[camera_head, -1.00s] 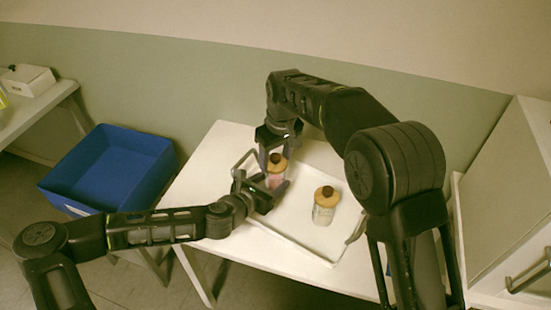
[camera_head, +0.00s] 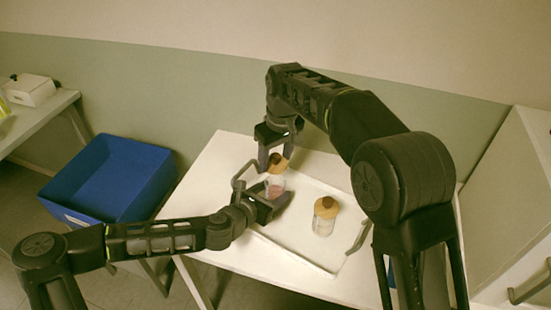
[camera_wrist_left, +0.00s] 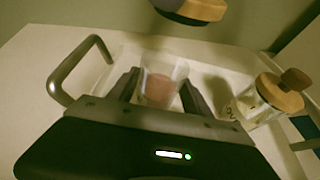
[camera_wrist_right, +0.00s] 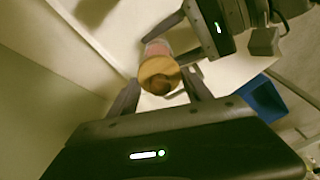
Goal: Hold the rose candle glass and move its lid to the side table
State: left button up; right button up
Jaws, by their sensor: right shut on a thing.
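The rose candle glass (camera_head: 275,188), clear with pink wax, is at the tray's far left; it also shows in the left wrist view (camera_wrist_left: 160,85). My left gripper (camera_head: 266,196) has its fingers close on both sides of the glass; whether they press on it is unclear. My right gripper (camera_head: 277,160) is shut on the round wooden lid (camera_head: 279,167) with its dark knob. In the left wrist view the lid (camera_wrist_left: 196,9) is above the glass, apart from it. In the right wrist view the lid (camera_wrist_right: 158,76) is between the fingertips and hides part of the glass.
A second glass (camera_head: 323,224) with its wooden lid on stands on the white tray (camera_head: 300,253), right of the rose one. The tray has raised handles and lies on a white table (camera_head: 222,160). A blue bin (camera_head: 112,180) and a side table (camera_head: 40,122) with a white box are left.

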pick_arm(q)
jog(key=o, duration=0.5)
jog(key=shift+c, duration=0.2)
jog(key=shift+a, duration=0.1)
jog(key=shift+b+v, duration=0.45)
jog(key=shift+v, duration=5.5)
jog(key=shift+r, duration=0.1)
